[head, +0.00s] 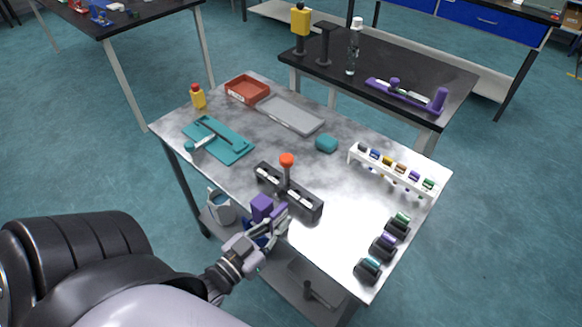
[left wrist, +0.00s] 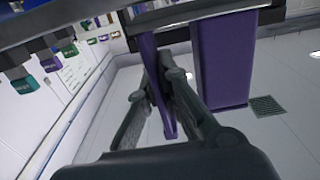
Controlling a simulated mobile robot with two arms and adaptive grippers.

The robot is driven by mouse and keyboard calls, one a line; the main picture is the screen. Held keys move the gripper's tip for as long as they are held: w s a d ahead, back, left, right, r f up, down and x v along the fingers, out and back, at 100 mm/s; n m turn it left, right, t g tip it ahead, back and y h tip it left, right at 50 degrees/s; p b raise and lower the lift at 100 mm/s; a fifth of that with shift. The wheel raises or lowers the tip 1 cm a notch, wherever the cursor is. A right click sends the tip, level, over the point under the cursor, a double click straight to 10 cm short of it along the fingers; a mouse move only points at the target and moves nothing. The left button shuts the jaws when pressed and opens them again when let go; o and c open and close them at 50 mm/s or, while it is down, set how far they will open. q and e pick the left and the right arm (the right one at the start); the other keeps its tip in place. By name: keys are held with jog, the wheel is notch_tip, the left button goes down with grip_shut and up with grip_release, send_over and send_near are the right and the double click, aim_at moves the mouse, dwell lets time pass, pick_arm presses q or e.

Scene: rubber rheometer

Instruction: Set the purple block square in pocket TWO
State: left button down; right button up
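The purple block (head: 262,207) is at the front-left edge of the metal table, in front of the black holder. My left gripper (head: 270,224) is at the block; in the left wrist view its fingers (left wrist: 165,90) close on a thin purple part, with a wider purple face (left wrist: 222,60) beside it. The black holder (head: 313,209) has white labels on top, too small to read, and a post with an orange knob (head: 287,160) in its middle. I cannot tell which pocket is TWO. The block looks apart from the holder. My right gripper is not in view.
A teal fixture (head: 232,151), grey tray (head: 290,114), red bin (head: 247,89), yellow bottle (head: 198,97) and teal block (head: 326,143) stand farther back. A white rack (head: 393,170) of coloured vials and several dark rollers (head: 384,247) are on the right. The tabletop right of the holder is clear.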

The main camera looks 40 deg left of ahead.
pick_arm(q)
jog(key=w, duration=0.3)
jog(key=shift+w+d+r+p, duration=0.15)
jog(key=shift+w+d+p, duration=0.05)
jog(key=shift+w+p, duration=0.15)
jog(key=shift+w+f, duration=0.2)
jog(key=shift+f, duration=0.05)
jog(key=shift+s+f, duration=0.1)
jog(key=shift+f, duration=0.05)
jog(key=shift+f, duration=0.2)
jog(key=c, duration=1.8)
grip_release()
